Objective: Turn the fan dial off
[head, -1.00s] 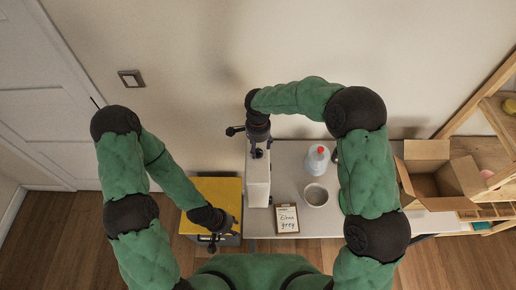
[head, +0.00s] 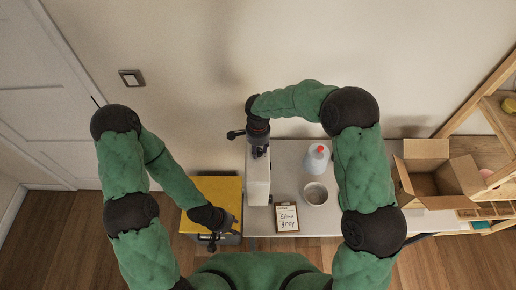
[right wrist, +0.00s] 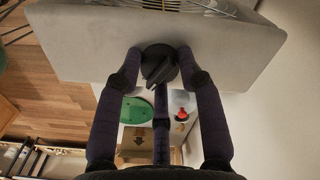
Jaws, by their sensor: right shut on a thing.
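The fan's pale grey box-like body (head: 258,182) stands at the left end of the table in the head view. In the right wrist view the body (right wrist: 85,45) fills the top, with a round black dial (right wrist: 158,65) on its face. My right gripper (right wrist: 160,75) has its fingers closed around the dial, on both sides and below. In the head view my right gripper (head: 259,150) is at the fan's back end and hides the dial. My left gripper (head: 224,236) hangs by the yellow-topped box, its fingers apart and empty.
A yellow-topped box (head: 215,190) stands left of the table (head: 290,155). On the table are a white bottle with a red cap (head: 317,158), a bowl (head: 316,194), a clipboard with a note (head: 287,217) and an open cardboard box (head: 425,150).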

